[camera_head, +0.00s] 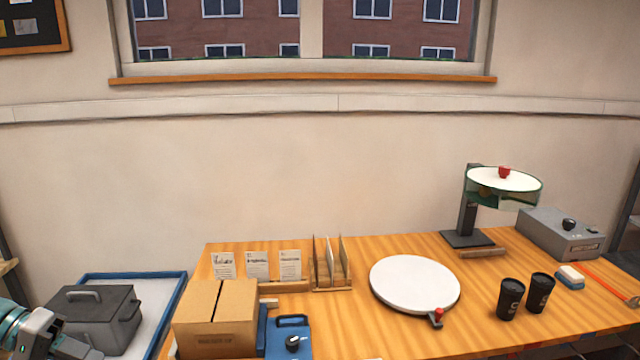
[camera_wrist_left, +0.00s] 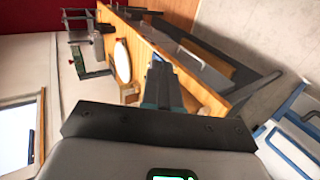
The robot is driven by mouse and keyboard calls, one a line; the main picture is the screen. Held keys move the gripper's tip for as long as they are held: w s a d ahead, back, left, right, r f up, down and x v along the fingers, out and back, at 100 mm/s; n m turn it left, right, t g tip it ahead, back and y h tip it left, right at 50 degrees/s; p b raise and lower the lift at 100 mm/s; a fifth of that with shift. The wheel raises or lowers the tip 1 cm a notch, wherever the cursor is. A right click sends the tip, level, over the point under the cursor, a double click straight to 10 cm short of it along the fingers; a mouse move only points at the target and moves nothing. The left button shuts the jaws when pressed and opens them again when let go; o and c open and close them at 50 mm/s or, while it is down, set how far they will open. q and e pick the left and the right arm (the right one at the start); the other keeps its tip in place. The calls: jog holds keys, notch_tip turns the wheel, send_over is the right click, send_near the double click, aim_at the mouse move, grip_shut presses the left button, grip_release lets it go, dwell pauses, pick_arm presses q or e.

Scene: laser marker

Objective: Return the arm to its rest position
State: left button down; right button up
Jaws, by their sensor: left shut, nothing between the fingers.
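My left arm (camera_head: 38,332) comes in at the lower left corner of the head view, in front of a dark grey lidded box. Its gripper (camera_wrist_left: 158,68) shows in the left wrist view, where the dark fingers are together with nothing between them. It is apart from the wooden table and holds no object. My right gripper is in neither view.
The wooden table (camera_head: 350,325) bears a cardboard box (camera_head: 216,318), a blue device (camera_head: 288,338), card holders, a white round turntable (camera_head: 415,284), two black cups (camera_head: 510,298) and a stand with a round top (camera_head: 504,180). The grey box (camera_head: 97,318) sits in a blue-rimmed tray (camera_head: 178,290).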

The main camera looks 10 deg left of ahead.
pick_arm(q)
jog(key=w+d+f+n+g+y, duration=0.1)
jog(key=d+f, duration=0.5)
jog(key=f, duration=0.3)
jog(key=w+d+f+n+g+y, duration=0.1)
jog(key=d+f+y, duration=0.1)
jog(key=d+f, duration=0.5)
jog(key=w+d+f+n+y, duration=0.1)
jog(key=d+f, duration=0.3)
jog(key=f, duration=0.7)
jog(key=s+d+f+m+y, duration=0.1)
jog(key=s+d+f, duration=0.4)
jog(key=s+d, duration=0.3)
jog(key=s+d+f+m+y, duration=0.2)
jog(key=s+d+f, duration=0.3)
jog(key=s+d, duration=0.3)
jog(key=s, duration=0.2)
jog(key=shift+s+d+m, duration=0.3)
